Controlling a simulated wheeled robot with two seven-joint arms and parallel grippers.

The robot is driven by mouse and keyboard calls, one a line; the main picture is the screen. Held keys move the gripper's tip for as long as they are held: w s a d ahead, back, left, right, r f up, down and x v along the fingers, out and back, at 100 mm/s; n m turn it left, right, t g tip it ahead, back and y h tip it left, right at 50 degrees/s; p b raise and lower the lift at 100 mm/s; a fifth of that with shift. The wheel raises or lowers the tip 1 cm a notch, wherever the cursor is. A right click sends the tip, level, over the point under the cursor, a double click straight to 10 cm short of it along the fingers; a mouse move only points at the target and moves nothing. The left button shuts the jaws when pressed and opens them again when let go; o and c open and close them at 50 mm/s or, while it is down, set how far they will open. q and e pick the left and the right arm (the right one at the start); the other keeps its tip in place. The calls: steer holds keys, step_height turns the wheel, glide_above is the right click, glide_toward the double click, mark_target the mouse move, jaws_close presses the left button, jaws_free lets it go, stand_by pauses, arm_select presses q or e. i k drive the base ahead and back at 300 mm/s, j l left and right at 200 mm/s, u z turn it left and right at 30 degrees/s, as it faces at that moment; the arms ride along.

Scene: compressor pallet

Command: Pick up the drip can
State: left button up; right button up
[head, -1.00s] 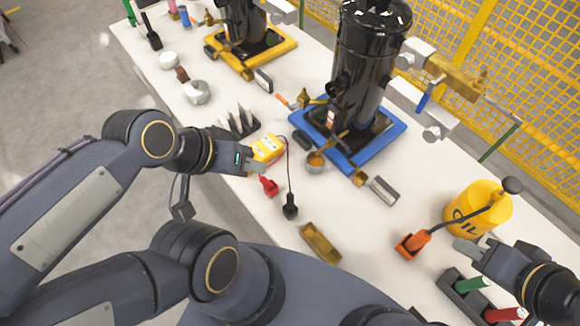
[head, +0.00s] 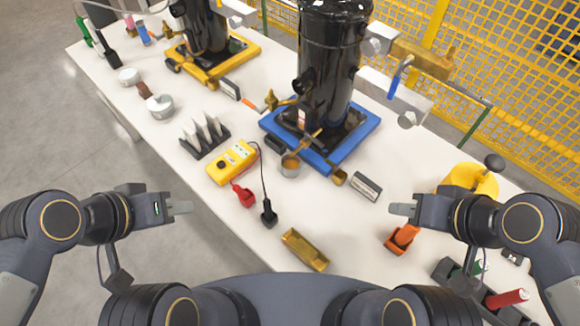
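A small round metal can (head: 291,167) with orange-brown contents stands at the near corner of the blue tray, below a brass valve; I take it as the drip can. My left gripper (head: 181,208) is off the table's near edge at the left, well away from the can and holding nothing visible. My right gripper (head: 402,209) is over the table to the right of the can, apart from it and with nothing visible in it. The fingers of each gripper overlap in this view, so their opening is unclear.
The blue tray (head: 364,134) holds a black compressor (head: 330,65). Near the can lie a yellow meter (head: 231,161), a black plug (head: 269,213), a brass tray (head: 305,250) and a grey block (head: 366,187). An orange-red object (head: 401,240) and yellow oil can (head: 470,178) are by my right gripper.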

mark_target(291, 166)
steer(key=j+z, duration=0.45)
steer(key=k+j+z, duration=0.1)
steer(key=j+z, duration=0.2)
steer(key=z, duration=0.15)
steer(key=k+j+z, duration=0.1)
steer(key=j+z, duration=0.35)
steer(key=l, duration=0.1)
